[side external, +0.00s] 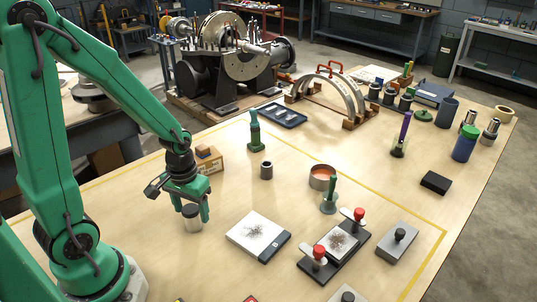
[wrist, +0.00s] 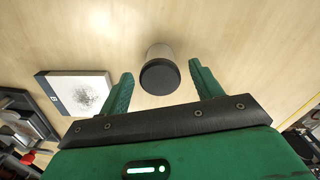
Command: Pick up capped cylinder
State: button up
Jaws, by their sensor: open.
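A short metallic cylinder with a dark cap (side external: 192,220) stands upright on the bench, just below my gripper (side external: 192,203) in the side view. In the wrist view the same cylinder (wrist: 160,72) shows its round black cap and pale side, between and slightly beyond the fingertips. My gripper (wrist: 161,72) is open there, with a gap on both sides of the cylinder. No contact shows. In the side view the fingers partly hide the cylinder's top.
A white pad with dark specks (side external: 257,236) lies right of the cylinder. A blue cylinder with a green cap (side external: 464,146) is far right.

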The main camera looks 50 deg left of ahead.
aim_at(190, 208)
jog(key=shift+f, duration=1.65)
jog(key=shift+c, duration=0.5)
jog(key=c, duration=1)
